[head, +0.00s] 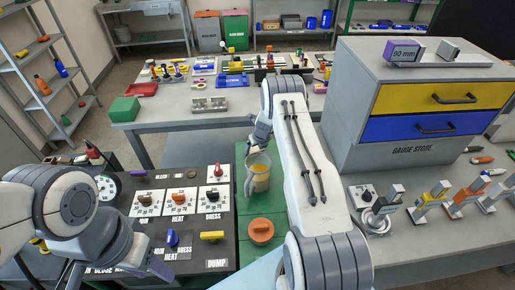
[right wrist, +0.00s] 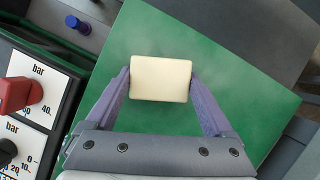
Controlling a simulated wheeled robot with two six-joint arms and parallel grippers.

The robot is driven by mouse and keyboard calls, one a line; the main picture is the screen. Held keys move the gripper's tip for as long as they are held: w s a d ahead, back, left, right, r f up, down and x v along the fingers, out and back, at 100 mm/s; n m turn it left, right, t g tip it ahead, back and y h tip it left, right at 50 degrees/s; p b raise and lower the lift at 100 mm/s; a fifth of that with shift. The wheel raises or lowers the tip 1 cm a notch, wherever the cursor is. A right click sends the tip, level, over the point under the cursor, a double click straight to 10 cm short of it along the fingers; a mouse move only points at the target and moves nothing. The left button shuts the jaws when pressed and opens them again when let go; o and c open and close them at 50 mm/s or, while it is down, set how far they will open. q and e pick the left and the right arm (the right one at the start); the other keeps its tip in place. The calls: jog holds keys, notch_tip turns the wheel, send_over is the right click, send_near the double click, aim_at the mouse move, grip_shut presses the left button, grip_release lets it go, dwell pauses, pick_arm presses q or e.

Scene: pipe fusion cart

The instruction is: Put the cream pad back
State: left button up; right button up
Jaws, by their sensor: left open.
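The cream pad (right wrist: 160,78) is a pale, rounded block in the right wrist view. It sits between the two purple fingers of my right gripper (right wrist: 160,84), which touch its left and right sides. Green surface shows around the pad; its height above that surface is hard to judge. My left gripper (head: 114,270) is open and empty at the lower left, over the near part of the dark control panel.
The control panel (head: 140,222) with red, brown, blue and yellow knobs lies left of the mat. A gauge cabinet (head: 430,110) stands at right.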

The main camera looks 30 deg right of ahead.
jog(key=shift+o, duration=0.5)
jog(key=shift+r, duration=0.2)
jog(key=b+v, duration=0.1)
jog(key=v, duration=1.1)
jog(key=s+a+r+n+y, duration=0.1)
jog(key=a+r+n, duration=0.4)
jog(key=a, duration=0.4)
jog(key=s+a+r+n+y, duration=0.1)
jog(key=a+r+n, duration=0.4)
jog(key=a, duration=0.4)
jog(key=s+a+r+n+g, duration=0.2)
jog(key=s+a+r+n, duration=0.3)
jog(key=s+a+n, duration=0.55)
jog(key=s+a+r+n+g, duration=0.1)
jog(key=s+a+r+n, duration=0.1)
jog(key=s+n, duration=0.9)
jog(key=s+a+r+n+g, duration=0.1)
jog(key=s+a+n, duration=0.4)
jog(key=s+n, duration=0.7)
jog(key=shift+s+r+g+h, duration=0.35)
jog(key=shift+s+r, duration=0.2)
jog(key=shift+s, duration=0.45)
jog(key=shift+a+n, duration=0.1)
jog(key=shift+n, duration=0.15)
